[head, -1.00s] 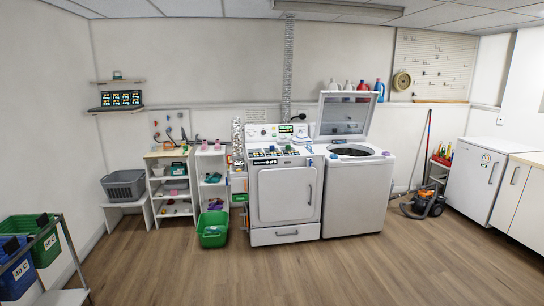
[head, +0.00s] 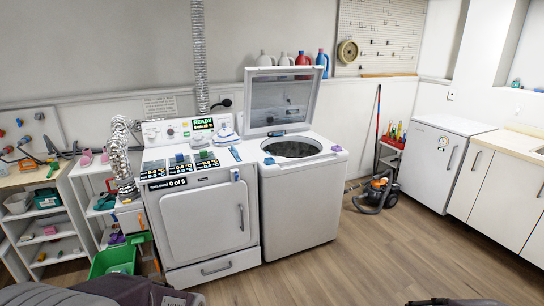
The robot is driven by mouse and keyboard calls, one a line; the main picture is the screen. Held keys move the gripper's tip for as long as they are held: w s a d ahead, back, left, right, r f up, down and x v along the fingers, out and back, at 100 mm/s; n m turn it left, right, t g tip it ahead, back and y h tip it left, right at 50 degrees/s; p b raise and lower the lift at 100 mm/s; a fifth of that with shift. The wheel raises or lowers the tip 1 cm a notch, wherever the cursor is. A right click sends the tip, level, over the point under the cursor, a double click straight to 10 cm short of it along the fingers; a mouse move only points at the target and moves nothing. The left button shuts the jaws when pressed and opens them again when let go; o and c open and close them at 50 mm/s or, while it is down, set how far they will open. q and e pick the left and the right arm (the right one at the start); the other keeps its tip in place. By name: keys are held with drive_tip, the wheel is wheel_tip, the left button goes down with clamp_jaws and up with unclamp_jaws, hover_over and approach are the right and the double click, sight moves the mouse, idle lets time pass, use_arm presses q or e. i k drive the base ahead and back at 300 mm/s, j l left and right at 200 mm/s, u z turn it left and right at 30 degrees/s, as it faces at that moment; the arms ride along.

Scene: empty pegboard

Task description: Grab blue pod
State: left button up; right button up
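Small blue block-like items that could be the blue pod show in the head view. One blue item (head: 269,161) sits on the front left of the white washer's top. Another blue item (head: 180,157) sits on the dryer's top, beside a green one (head: 203,154). A third blue item (head: 235,175) is at the dryer's upper front right. They are too small to tell which is a pod. A purple item (head: 336,148) sits at the washer's right edge. Dark parts of my arms show at the bottom edge. My gripper fingers do not show, and nothing is seen held.
The washer (head: 298,205) has its lid (head: 281,103) raised. The dryer (head: 210,220) stands left of it, door shut. A green basket (head: 112,261) and white shelves (head: 50,235) are at left. An orange vacuum (head: 380,190) is at right. The wood floor (head: 350,255) in front is clear.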

sight(179, 158)
drive_tip(key=i+l+u, duration=0.15)
drive_tip(key=i+u, duration=0.25)
drive_tip(key=i, duration=0.2)
drive_tip(key=i+l+u, duration=0.3)
drive_tip(key=i+u, duration=0.15)
drive_tip(key=i, duration=0.15)
drive_tip(key=i+l+u, duration=0.4)
drive_tip(key=i+l, duration=0.15)
